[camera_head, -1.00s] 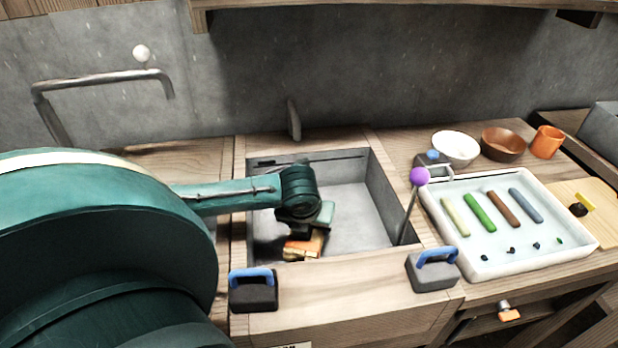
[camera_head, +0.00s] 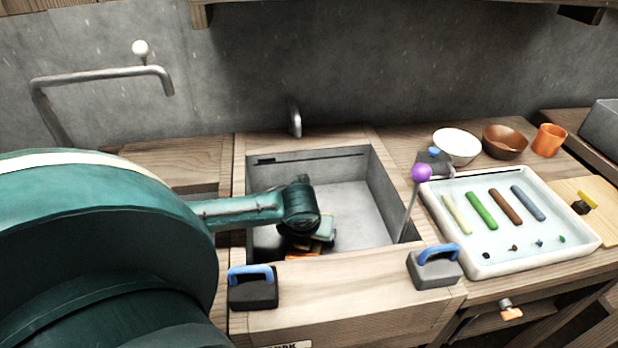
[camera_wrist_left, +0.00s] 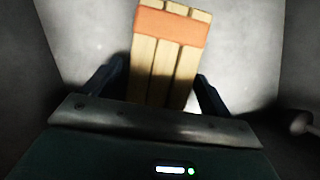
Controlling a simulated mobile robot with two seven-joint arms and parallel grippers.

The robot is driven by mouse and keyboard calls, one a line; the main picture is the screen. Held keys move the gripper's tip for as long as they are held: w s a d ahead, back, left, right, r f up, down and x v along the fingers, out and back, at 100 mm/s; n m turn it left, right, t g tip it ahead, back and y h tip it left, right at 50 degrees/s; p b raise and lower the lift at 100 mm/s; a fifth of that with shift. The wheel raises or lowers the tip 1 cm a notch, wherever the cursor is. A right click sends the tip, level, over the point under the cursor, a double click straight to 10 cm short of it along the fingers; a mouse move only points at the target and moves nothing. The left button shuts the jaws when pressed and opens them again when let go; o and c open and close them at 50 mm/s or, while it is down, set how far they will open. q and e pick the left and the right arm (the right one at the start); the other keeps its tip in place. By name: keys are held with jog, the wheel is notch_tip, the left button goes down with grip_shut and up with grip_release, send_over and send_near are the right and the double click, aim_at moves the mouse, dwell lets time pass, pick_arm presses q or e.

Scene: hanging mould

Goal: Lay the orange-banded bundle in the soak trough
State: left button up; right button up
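The orange-banded bundle (camera_wrist_left: 170,50) of pale wooden sticks lies between the fingers of my left gripper (camera_wrist_left: 162,82) in the left wrist view. Only a bit of the bundle's orange (camera_head: 302,257) shows there, just behind the front rim. The rest is hidden by the gripper, and I cannot tell whether it touches the floor. My right gripper is not in view.
Two blue-handled blocks (camera_head: 252,288) (camera_head: 435,268) stand at the trough's front rim. A rod with a purple ball (camera_head: 421,173) rises at its right wall. A white tray (camera_head: 480,268) with coloured bars and bowls (camera_head: 457,147) stand right. The trough's right half is clear.

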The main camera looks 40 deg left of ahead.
pick_arm(q)
jog(key=p+v, duration=0.2)
jog(key=v, duration=1)
jog(key=shift+p, duration=0.3)
